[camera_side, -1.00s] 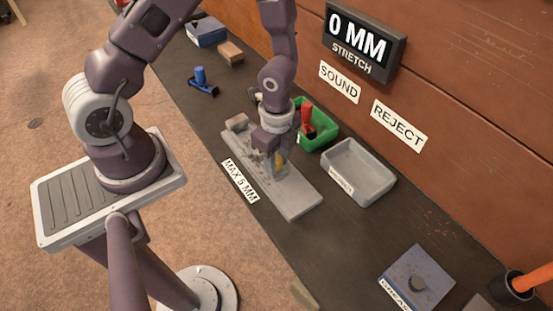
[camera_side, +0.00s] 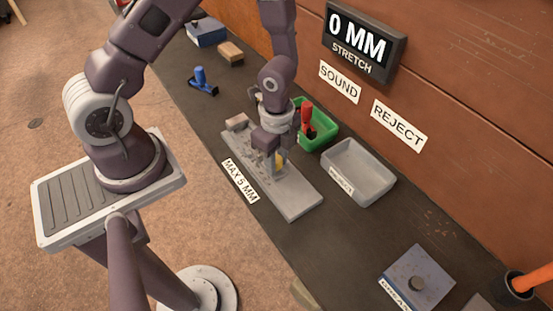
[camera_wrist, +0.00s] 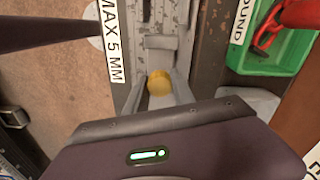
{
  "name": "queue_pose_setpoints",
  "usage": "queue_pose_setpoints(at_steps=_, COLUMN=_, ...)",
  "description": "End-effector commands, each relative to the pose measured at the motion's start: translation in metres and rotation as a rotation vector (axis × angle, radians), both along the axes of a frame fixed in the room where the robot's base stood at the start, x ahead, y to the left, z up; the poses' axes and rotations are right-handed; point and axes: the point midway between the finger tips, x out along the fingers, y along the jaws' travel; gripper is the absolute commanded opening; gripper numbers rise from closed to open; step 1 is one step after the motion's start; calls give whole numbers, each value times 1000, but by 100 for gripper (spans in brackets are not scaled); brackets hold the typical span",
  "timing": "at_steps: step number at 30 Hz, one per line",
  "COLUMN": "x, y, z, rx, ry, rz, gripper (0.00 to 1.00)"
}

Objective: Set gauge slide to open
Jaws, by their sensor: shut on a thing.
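The gauge (camera_side: 295,201) is a long grey metal bed on the bench, with a "MAX 5 MM" label along its near side. Its slide has a round yellow knob (camera_wrist: 159,83), which also shows partly in the side view (camera_side: 279,159). My gripper (camera_wrist: 160,92) is down over the bed, shut on the yellow knob, with one grey finger on each side of it. The fingers hide parts of the slide. A grey block (camera_side: 236,122) sits at the far end of the bed. The display (camera_side: 362,45) reads "0 MM STRETCH".
A green bin (camera_side: 325,139) with a red-handled tool (camera_side: 306,118) and a grey tray (camera_side: 358,172) stand close to the right of the gauge. A blue clamp-like piece (camera_side: 203,82) lies farther back. A grey-blue block (camera_side: 416,277) with a round knob is at the front right.

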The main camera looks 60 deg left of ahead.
Motion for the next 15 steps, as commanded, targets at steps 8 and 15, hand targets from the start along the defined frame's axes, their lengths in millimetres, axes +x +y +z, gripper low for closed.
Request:
queue_pose_setpoints(at_steps=8, x=0, y=0, z=1, rx=1, ry=-2, rz=1, gripper=0)
queue_pose_setpoints(at_steps=15, x=2, y=-27, z=1, rx=-1, ry=-4, rz=-5, gripper=0)
